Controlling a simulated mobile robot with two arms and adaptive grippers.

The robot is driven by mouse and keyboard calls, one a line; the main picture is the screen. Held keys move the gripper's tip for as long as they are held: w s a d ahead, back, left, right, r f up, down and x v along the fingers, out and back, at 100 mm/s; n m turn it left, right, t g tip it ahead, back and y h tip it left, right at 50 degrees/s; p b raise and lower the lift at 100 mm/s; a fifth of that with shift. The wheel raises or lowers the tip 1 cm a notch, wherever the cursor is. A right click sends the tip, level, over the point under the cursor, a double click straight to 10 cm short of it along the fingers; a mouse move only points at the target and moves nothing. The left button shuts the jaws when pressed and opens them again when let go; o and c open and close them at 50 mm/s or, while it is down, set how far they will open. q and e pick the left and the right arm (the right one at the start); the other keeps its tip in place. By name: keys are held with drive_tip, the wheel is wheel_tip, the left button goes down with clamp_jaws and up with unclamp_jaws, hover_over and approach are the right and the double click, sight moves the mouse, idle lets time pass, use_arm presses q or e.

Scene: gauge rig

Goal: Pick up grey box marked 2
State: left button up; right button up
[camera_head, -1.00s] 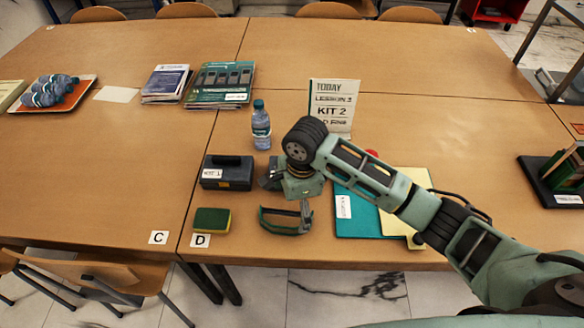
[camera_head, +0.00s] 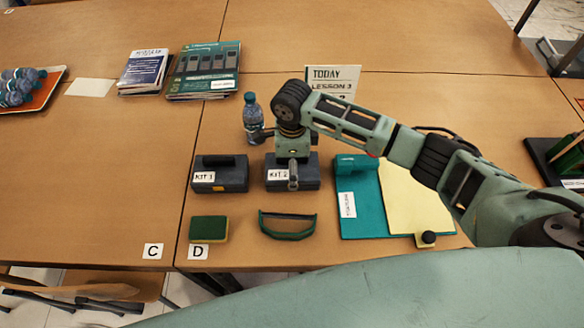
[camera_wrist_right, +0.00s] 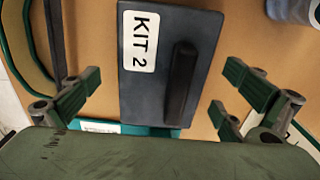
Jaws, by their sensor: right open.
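The grey box labelled KIT 2 (camera_head: 308,183) lies on the table, partly hidden behind my right gripper in the head view. In the right wrist view the box (camera_wrist_right: 155,90) shows its white label and dark raised handle. My right gripper (camera_head: 293,172) is above the box. In the right wrist view its open fingers (camera_wrist_right: 165,95) stand on either side of the box, apart from it. A similar grey box labelled KIT 1 (camera_head: 222,180) lies to the left. My left gripper is not in view.
A water bottle (camera_head: 253,120) stands just behind the boxes. A green sponge (camera_head: 209,229) and a green-rimmed curved item (camera_head: 288,225) lie in front. A teal folder (camera_head: 358,212) with yellow paper is on the right. A TODAY sign (camera_head: 333,77) stands behind.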

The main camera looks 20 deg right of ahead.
wheel_tip(320, 180, down, 2)
drive_tip(key=shift+w+d+f, duration=0.1)
drive_tip(key=shift+f, duration=0.35)
drive_tip(key=shift+c, duration=0.5)
drive_tip(key=c, duration=1.5)
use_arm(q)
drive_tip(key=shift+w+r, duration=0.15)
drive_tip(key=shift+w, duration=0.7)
use_arm(e)
drive_tip(key=shift+c, duration=0.3)
drive_tip(key=shift+r, duration=0.1)
